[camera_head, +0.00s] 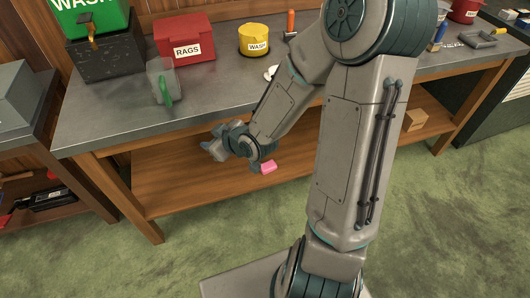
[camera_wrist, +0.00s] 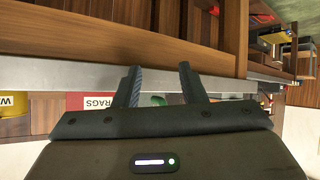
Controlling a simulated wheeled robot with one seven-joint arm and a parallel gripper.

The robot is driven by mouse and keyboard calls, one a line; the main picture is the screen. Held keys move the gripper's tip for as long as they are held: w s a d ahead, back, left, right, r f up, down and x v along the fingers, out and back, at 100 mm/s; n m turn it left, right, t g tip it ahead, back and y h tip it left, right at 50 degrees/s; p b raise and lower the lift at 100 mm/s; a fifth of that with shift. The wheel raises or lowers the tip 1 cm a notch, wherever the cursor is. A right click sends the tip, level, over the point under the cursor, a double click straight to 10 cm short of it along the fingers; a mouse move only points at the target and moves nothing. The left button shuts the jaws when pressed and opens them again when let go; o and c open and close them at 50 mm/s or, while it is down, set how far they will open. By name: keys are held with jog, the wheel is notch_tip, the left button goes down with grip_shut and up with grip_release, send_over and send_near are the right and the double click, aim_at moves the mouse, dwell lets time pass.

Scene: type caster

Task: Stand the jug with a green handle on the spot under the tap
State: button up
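The clear grey jug (camera_head: 157,73) stands upright on the workbench, its green handle (camera_head: 166,90) facing the front. The tap (camera_head: 92,43) is on the front of a green WASH container (camera_head: 98,18), which sits on a dark block (camera_head: 103,59). The jug is right of the tap; no marked spot under the tap can be made out. My gripper (camera_head: 213,150) is in front of the bench edge, below and right of the jug. In the wrist view my gripper (camera_wrist: 160,84) has its fingers apart with nothing held; a small green patch shows beyond them.
A red RAGS box (camera_head: 184,38) and a yellow tin (camera_head: 254,40) stand behind and right of the jug. A pink block (camera_head: 268,167) lies on the lower wooden shelf (camera_head: 190,190). Bare bench top (camera_head: 110,115) lies in front of the dark block.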

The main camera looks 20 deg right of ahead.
jog(key=s+d+r+m+g+h, duration=0.35)
jog(key=s+d+r+h, duration=0.2)
jog(key=s+d, duration=0.25)
jog(key=s+r+m+g, duration=0.3)
jog(key=s+r, duration=0.3)
jog(key=s, duration=0.6)
jog(key=shift+d+r+m+g, duration=0.3)
jog(key=shift+r+m+g, duration=0.05)
jog(key=shift+m, duration=0.1)
jog(key=shift+s, duration=0.15)
